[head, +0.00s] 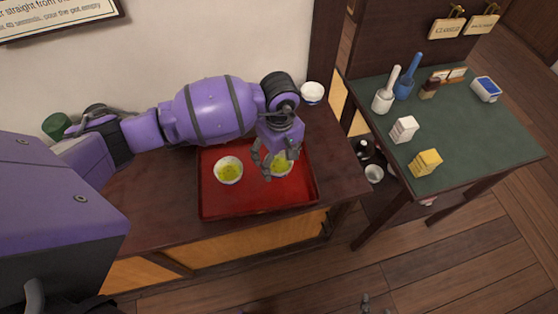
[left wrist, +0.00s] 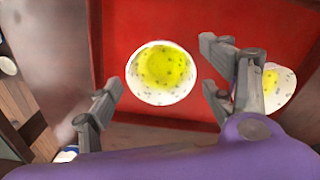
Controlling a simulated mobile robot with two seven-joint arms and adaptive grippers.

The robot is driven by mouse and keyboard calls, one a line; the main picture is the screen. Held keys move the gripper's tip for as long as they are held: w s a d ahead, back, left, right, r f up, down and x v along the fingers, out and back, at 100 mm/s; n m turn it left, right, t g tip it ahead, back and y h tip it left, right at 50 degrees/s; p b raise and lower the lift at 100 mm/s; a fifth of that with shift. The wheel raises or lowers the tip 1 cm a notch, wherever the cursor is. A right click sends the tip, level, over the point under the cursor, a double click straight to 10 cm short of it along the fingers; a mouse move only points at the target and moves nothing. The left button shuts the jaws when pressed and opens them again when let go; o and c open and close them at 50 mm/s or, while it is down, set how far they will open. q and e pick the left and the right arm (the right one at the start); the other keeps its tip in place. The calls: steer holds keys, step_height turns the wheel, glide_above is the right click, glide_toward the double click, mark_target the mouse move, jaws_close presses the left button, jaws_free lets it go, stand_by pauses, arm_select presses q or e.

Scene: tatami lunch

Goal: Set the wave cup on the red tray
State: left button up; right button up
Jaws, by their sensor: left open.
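The red tray (head: 225,207) lies on the dark wooden counter. Two white speckled cups with yellow-green contents stand on it, a left cup (head: 228,170) and a right cup (head: 281,166). A white cup with blue on its side (head: 312,93), which looks like the wave cup, stands on the counter behind the tray's right side. My left gripper (head: 270,168) is open over the right cup and partly hides it. In the left wrist view that cup (left wrist: 161,73) shows between the spread fingers, with no visible grip. Only small grey tips, perhaps my right gripper (head: 376,304), show at the bottom edge.
A green-topped table (head: 465,125) at the right holds mortar-like vessels, small boxes and a blue-and-white container (head: 486,89). A white cup (head: 374,173) sits low between counter and table. The tray's front part is clear.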

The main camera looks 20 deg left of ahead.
mark_target(279, 168)
arm_select(q)
step_height(279, 168, up, 10)
steer(key=shift+r, duration=0.15)
stand_by(0.4)
